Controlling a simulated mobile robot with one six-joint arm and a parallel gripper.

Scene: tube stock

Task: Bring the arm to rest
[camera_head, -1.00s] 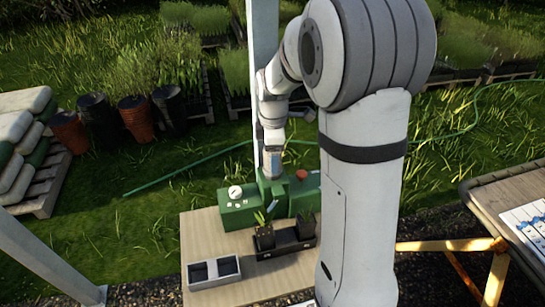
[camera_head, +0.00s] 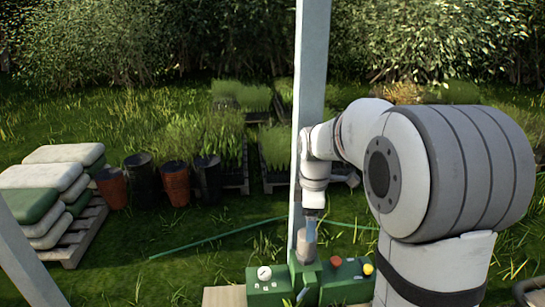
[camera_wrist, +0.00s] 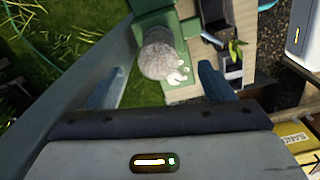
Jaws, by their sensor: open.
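My gripper (camera_head: 312,216) hangs at the end of my arm in the head view, above a green machine (camera_head: 268,292) and in front of a pale post. In the wrist view my gripper (camera_wrist: 159,86) has its two fingers wide apart. A rounded grey speckled thing (camera_wrist: 163,56) shows between the fingers, beyond them. I see no contact with it. My arm is bent, with its large upper joint at the right of the head view. Its lower part is cut off by the frame.
The pale post (camera_head: 309,110) stands close behind my gripper. A black tray with plants (camera_wrist: 232,63) shows in the wrist view. Stacked sacks (camera_head: 45,190) and several pots (camera_head: 175,183) stand on grass at the left. A green hose (camera_head: 215,238) lies behind the machine.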

